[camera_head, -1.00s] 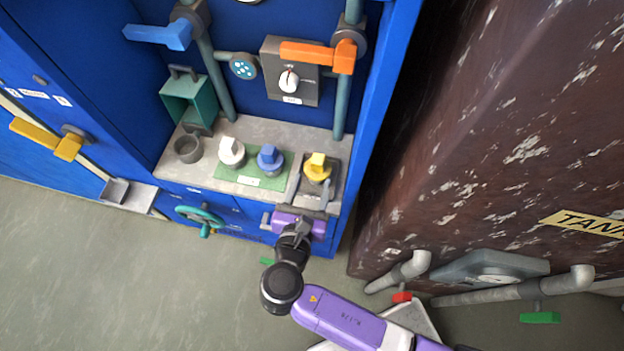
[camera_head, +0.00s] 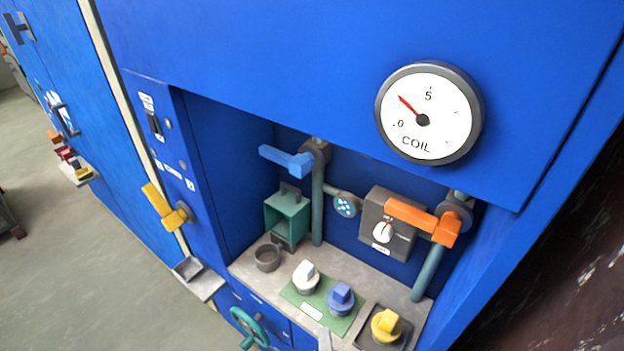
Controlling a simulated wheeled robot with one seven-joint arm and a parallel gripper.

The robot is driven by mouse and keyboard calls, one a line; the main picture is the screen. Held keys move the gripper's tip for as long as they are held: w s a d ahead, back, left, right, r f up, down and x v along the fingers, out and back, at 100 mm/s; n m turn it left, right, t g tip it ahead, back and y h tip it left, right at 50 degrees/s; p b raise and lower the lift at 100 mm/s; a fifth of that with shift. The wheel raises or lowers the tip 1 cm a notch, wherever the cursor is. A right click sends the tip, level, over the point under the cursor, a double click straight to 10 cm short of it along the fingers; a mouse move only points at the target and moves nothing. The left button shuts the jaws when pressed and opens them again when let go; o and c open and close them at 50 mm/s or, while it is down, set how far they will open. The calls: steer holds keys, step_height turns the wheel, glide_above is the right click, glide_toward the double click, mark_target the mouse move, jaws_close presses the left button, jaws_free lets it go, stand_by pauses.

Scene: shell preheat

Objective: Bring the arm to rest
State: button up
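My arm and my gripper are outside the current head view, so I cannot see whether the gripper is open or shut. The blue cabinet (camera_head: 290,50) fills most of the view, with a recessed alcove above a grey shelf (camera_head: 250,278). On the shelf are a white knobbed piece (camera_head: 306,277) and a blue one (camera_head: 341,298) on a green mat (camera_head: 315,312). A yellow one (camera_head: 385,325) sits in a dark tray at the right.
A blue lever (camera_head: 287,160) and an orange lever (camera_head: 425,220) stick out in the alcove. A COIL gauge (camera_head: 429,112) reads low. A yellow lever (camera_head: 165,207) juts from the left front. Open floor (camera_head: 60,260) lies left.

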steer(key=s+d+r+m, duration=0.5)
steer(key=s+m, duration=0.2)
steer(key=s, duration=0.1)
steer(key=s+d+r+m+t, duration=0.1)
steer(key=s+d+r+m, duration=0.4)
steer(key=s, duration=0.4)
steer(key=s+d+r+m, duration=0.6)
steer(key=s+m, duration=0.3)
steer(key=shift+d+t, duration=0.15)
steer(key=shift+t, duration=0.25)
